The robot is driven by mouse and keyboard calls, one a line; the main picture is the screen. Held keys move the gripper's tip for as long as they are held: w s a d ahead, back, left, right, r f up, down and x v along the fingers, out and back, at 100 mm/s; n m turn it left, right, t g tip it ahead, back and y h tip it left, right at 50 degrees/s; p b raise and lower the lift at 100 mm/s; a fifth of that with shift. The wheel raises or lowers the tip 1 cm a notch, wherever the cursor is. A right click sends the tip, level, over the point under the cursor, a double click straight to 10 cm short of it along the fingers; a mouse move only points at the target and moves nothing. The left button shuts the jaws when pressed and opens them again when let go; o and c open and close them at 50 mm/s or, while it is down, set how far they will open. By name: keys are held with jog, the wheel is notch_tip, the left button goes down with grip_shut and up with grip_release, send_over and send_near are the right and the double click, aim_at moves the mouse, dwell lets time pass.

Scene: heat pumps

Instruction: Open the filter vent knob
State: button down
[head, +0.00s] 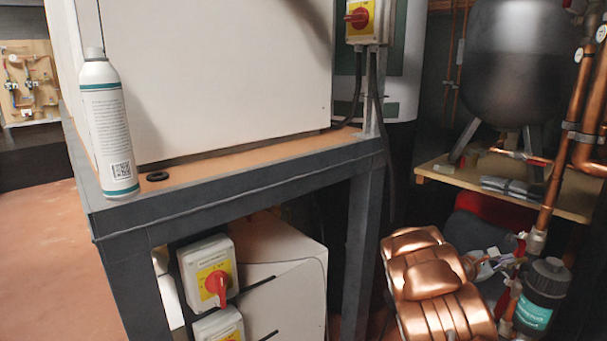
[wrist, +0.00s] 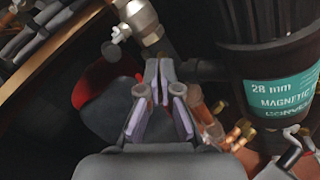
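The filter is a black canister (head: 541,296) with a teal label, low at the right in the head view. A dark knob-like cap (head: 551,265) sits on its top. In the wrist view the canister (wrist: 270,60) fills the upper right, its label reading "28 mm MAGNETIC"; the knob cannot be made out there. My gripper (wrist: 158,70) points ahead, its two fingertips close together with nothing seen held between them. It is left of the canister and apart from it. In the head view my gripper (head: 492,262) shows small, beside the canister, partly behind my arm.
Copper pipes (head: 568,130) and a valve (head: 535,240) stand close behind the filter. A wooden shelf (head: 500,185) carries a dark tank (head: 510,60). A grey frame (head: 240,190) with a spray can (head: 107,125) and red-handled switches (head: 215,285) is at the left.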

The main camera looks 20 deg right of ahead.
jog(key=shift+w+b, duration=0.3)
jog(key=shift+w, duration=0.2)
dwell(0.4)
jog(key=shift+r, duration=0.25)
jog(key=a, duration=0.5)
jog(key=shift+w+a+r+b, duration=0.3)
jog(key=shift+w+a+b, duration=0.05)
jog(key=shift+w+a, duration=0.05)
dwell(0.4)
